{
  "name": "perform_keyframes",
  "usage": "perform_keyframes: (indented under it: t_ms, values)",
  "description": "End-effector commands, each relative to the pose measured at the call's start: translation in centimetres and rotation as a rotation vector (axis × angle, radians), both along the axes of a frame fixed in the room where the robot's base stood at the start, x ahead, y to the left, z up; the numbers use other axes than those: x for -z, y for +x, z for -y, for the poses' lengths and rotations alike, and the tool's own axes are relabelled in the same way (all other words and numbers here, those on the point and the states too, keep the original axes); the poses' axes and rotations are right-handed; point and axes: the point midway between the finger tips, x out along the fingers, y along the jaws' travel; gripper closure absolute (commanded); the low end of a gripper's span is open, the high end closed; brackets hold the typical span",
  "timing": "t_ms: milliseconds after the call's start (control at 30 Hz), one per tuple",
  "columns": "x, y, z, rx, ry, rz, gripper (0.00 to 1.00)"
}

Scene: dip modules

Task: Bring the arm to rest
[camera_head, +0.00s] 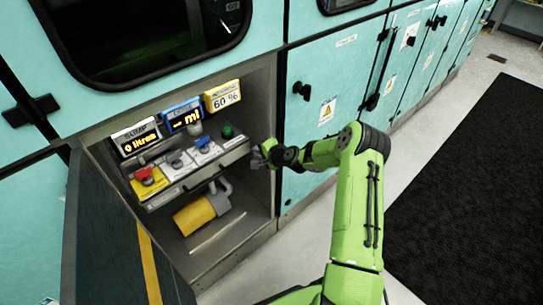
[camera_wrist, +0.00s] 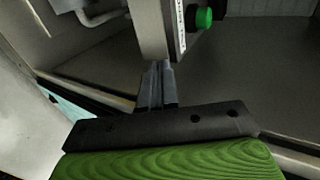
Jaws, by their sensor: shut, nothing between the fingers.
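My green arm (camera_head: 355,225) reaches from the lower right toward an open cabinet niche (camera_head: 262,95). My gripper (camera_head: 258,157) is at the niche's right side, close to the right end of a grey control panel (camera_head: 215,152). In the wrist view my gripper (camera_wrist: 157,75) has its dark fingers together, with nothing between them. The panel's edge (camera_wrist: 150,30) rises just beyond the fingertips; I cannot tell whether they touch. A green button (camera_head: 228,132) sits on the panel, and it also shows in the wrist view (camera_wrist: 204,17).
The panel carries a red button (camera_head: 145,176) on a yellow base. An open dark door (camera_head: 115,250) stands at left. Floor and a black mat (camera_head: 470,190) lie clear at right.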

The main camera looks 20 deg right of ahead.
Motion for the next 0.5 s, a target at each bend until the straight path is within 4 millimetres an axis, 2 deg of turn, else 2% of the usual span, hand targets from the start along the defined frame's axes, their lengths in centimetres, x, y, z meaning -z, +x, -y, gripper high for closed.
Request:
perform_keyframes:
  t_ms: [300,500]
  values:
    - [-3.1,-5.1,1.7,0.001,0.0,-0.006,1.0]
    - [-3.5,-6.2,2.0,0.0,0.0,-0.005,1.0]
